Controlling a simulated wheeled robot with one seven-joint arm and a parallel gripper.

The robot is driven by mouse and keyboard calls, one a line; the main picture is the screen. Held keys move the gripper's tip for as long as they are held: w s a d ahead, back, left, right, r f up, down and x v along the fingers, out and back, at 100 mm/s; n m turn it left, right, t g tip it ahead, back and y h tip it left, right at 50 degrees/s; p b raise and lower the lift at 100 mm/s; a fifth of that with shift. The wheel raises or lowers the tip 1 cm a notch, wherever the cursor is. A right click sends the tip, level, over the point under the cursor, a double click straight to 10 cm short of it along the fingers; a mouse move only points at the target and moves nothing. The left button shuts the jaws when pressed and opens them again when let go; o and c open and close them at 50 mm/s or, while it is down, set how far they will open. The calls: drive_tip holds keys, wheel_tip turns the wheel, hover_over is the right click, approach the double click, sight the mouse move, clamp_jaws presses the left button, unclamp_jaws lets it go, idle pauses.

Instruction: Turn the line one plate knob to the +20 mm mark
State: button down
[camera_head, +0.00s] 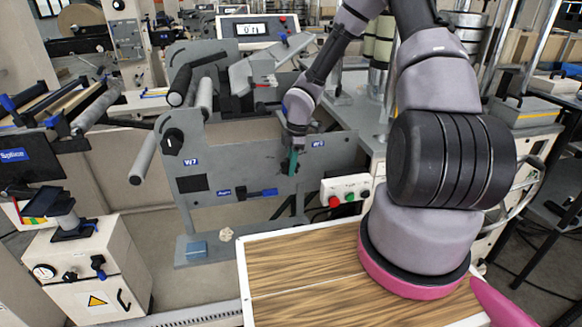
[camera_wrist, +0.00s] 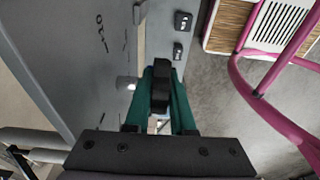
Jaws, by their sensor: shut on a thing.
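The grey machine plate (camera_head: 228,165) stands upright at the middle left in the head view. It also fills the left of the wrist view (camera_wrist: 70,60), with small dark marks that I cannot read. My gripper (camera_head: 292,164) is at the plate's right part, beside a small blue label. In the wrist view its green fingers (camera_wrist: 162,98) are shut on a black knob (camera_wrist: 160,80) that stands out from the plate. The gripped knob is mostly hidden in the head view. I cannot read the knob's setting or find the +20 mm mark.
Another black knob (camera_head: 172,141) sits on the plate's left end by the W7 label. A blue-handled lever (camera_head: 263,193) is low on the plate. A button box (camera_head: 345,190) with red and green buttons is right of my gripper. A wood-topped surface (camera_head: 310,262) lies in front.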

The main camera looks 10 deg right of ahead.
drive_tip(key=c, duration=0.8)
unclamp_jaws()
drive_tip(key=shift+o, duration=0.2)
drive_tip(key=r, duration=0.3)
drive_tip(key=d+r, duration=0.1)
drive_tip(key=r, duration=0.6)
drive_tip(key=shift+d+r, duration=0.25)
drive_tip(key=shift+r, duration=0.05)
drive_tip(key=shift+r, duration=0.1)
